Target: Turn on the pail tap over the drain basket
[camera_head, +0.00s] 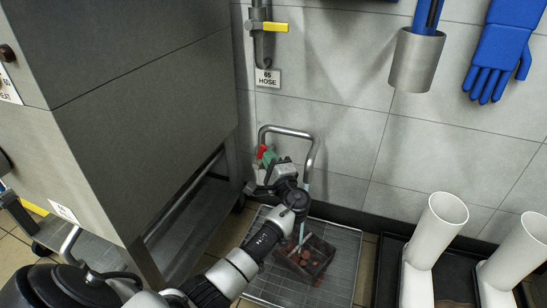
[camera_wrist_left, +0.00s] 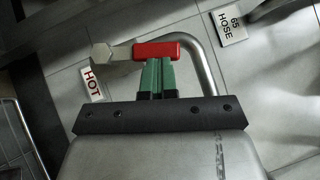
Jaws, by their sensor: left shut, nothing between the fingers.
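The tap is a bent steel pipe (camera_head: 290,131) on the wall, with a red lever (camera_head: 262,151). In the left wrist view the red lever (camera_wrist_left: 157,50) lies across the picture beside a "HOT" tag (camera_wrist_left: 92,84). My left gripper (camera_head: 268,157) is at the lever. Its green fingers (camera_wrist_left: 158,76) are together with nothing between them, and their tips appear against or just in front of the lever. A thin pale streak, looking like running water, drops from the spout toward a dark box-shaped basket (camera_head: 327,248) with reddish-brown contents. My right gripper is not seen.
The basket stands on a wire floor grate (camera_head: 345,275). A grey cabinet (camera_head: 180,110) stands close on the left. White pipe-like boots (camera_head: 436,225) stand on a dark tray at right. A yellow-handled valve (camera_head: 272,27) and "65 HOSE" sign (camera_head: 267,79) are on the wall above.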

